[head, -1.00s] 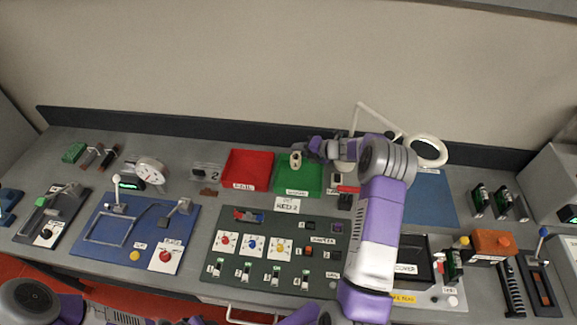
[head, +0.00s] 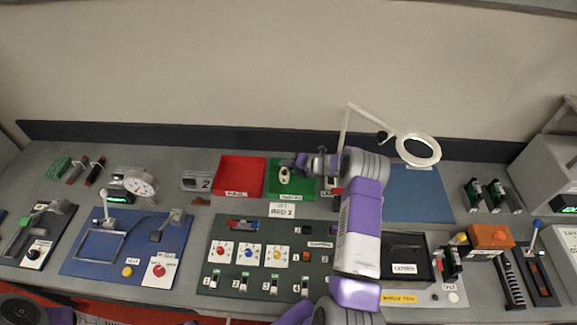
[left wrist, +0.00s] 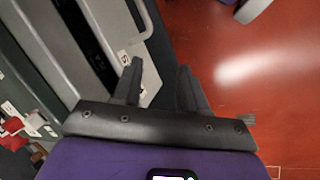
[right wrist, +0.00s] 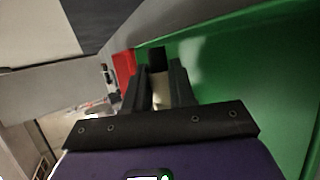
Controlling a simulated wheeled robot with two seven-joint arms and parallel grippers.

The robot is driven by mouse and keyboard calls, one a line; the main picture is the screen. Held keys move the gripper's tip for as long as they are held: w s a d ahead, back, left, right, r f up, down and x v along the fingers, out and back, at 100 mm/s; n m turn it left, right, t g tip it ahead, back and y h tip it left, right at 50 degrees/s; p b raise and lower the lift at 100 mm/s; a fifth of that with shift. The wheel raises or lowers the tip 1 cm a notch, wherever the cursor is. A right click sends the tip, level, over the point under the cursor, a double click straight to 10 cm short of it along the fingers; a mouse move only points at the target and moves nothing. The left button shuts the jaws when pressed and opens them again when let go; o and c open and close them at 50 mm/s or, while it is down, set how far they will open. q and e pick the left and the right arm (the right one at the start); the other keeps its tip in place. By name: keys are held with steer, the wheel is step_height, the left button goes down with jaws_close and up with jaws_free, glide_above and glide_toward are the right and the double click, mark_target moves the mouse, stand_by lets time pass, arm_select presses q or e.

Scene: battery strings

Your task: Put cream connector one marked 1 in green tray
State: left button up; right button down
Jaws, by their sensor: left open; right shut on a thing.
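The cream connector (head: 284,176) is at my right gripper (head: 291,164), over the green tray (head: 306,186) at the back of the bench. In the right wrist view, my right gripper (right wrist: 160,78) is shut on the cream connector (right wrist: 161,92), and a dark part shows at its far end. The green tray (right wrist: 235,70) fills the right of that view. I cannot read a mark on the connector. My left gripper (left wrist: 157,88) is open and empty, low in front of the bench, above the red floor.
A red tray (head: 241,172) stands left of the green tray. A dark green board (head: 225,259) with knobs and switches lies in front. A ring lamp (head: 418,149) stands over a blue mat (head: 425,200) at the right. A blue board (head: 92,255) lies at the left.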

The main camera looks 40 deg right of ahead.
steer(key=shift+f, duration=0.15)
steer(key=c, duration=1.2)
jaws_free()
steer(key=shift+s+d+r, duration=0.1)
steer(key=shift+r, duration=0.25)
steer(key=v, duration=1.1)
steer(key=shift+s+d+r, duration=0.1)
steer(key=shift+s, duration=0.25)
